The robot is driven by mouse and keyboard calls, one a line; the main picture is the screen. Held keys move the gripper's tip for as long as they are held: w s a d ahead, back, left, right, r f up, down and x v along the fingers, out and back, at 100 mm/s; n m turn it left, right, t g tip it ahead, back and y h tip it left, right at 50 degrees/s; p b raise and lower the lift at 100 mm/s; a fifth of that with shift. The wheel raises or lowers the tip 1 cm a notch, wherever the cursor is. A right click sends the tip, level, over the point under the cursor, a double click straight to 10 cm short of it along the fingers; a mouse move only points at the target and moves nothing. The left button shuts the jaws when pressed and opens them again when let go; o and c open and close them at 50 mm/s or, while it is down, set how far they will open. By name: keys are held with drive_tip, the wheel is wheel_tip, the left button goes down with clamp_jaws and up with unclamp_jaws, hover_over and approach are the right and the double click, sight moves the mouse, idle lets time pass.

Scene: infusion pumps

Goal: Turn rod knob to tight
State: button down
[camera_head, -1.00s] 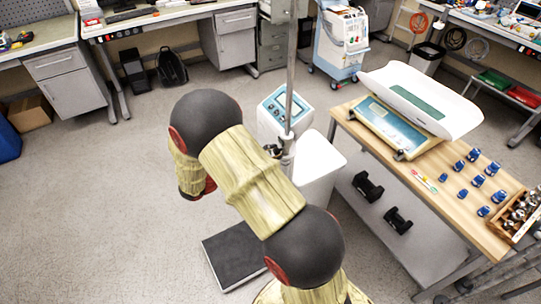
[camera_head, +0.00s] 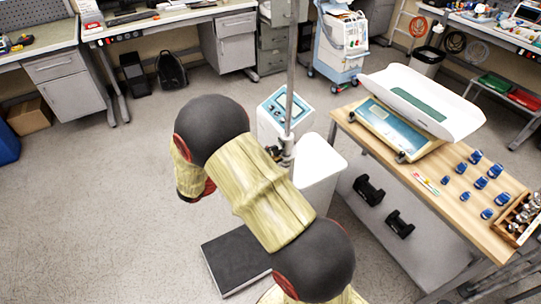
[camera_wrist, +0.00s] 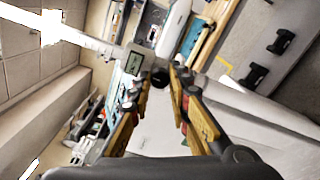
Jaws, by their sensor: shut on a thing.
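The upright metal rod (camera_head: 290,80) stands in the middle of the head view and runs slantwise across the wrist view (camera_wrist: 92,43). A dark clamp (camera_head: 286,153) sits low on the rod, close behind my arm. In the wrist view the round black rod knob (camera_wrist: 160,76) shows between my fingertips. My gripper (camera_wrist: 157,80) is shut on the knob, one finger on each side. I cannot tell how tight the knob is.
A white and blue device (camera_head: 272,112) stands behind the rod. A black platform (camera_head: 238,262) lies on the floor.

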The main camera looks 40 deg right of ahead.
drive_tip(key=shift+f, duration=0.1)
drive_tip(key=c, duration=1.8)
unclamp_jaws()
drive_tip(key=shift+o, duration=0.7)
drive_tip(key=v, duration=1.2)
